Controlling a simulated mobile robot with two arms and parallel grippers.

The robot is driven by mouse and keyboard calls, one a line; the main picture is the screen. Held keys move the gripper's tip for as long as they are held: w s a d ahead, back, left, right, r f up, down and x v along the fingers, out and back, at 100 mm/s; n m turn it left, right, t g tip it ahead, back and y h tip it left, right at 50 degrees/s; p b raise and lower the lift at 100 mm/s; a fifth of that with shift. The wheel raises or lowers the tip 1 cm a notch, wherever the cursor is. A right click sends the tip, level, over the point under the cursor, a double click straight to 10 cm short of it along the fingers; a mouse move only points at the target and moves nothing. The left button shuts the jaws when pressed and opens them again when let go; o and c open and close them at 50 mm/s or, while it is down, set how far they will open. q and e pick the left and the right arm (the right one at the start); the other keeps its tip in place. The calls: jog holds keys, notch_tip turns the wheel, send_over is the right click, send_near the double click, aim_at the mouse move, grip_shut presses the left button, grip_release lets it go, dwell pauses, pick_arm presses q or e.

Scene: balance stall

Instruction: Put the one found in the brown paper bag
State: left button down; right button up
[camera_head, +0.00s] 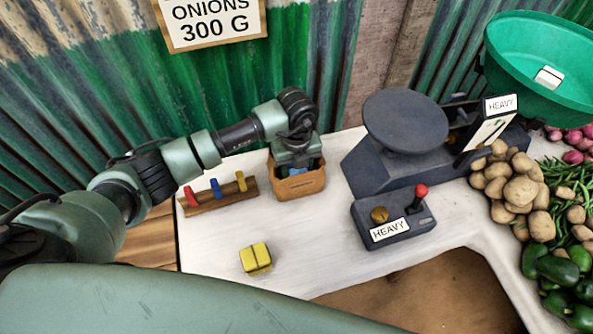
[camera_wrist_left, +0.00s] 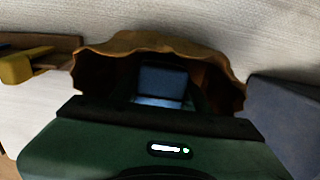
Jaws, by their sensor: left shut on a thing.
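The brown paper bag (camera_head: 299,186) stands open on the white counter. My left gripper (camera_head: 296,167) points down into its mouth, shut on a blue block (camera_wrist_left: 163,80). In the left wrist view the block is between the bag's walls, inside the crumpled rim (camera_wrist_left: 150,40). The fingertips and the block's lower part are hidden. A yellow block (camera_head: 256,257), seemingly two pieces side by side, lies on the counter in front. My right gripper is not in view.
A wooden rack (camera_head: 222,198) with red, blue and yellow pieces stands left of the bag. A dark scale (camera_head: 405,125) and a lever box (camera_head: 393,216), both labelled HEAVY, stand right. A green basin (camera_head: 535,60) and vegetables (camera_head: 520,190) are far right.

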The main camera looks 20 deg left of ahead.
pick_arm(q)
jog(key=shift+f, duration=0.15)
jog(key=c, duration=0.8)
grip_release()
jog(key=shift+o, duration=0.4)
jog(key=shift+r, duration=0.35)
notch_tip(320, 180, up, 12)
jog(key=shift+f+b, duration=0.15)
jog(key=shift+b, duration=0.6)
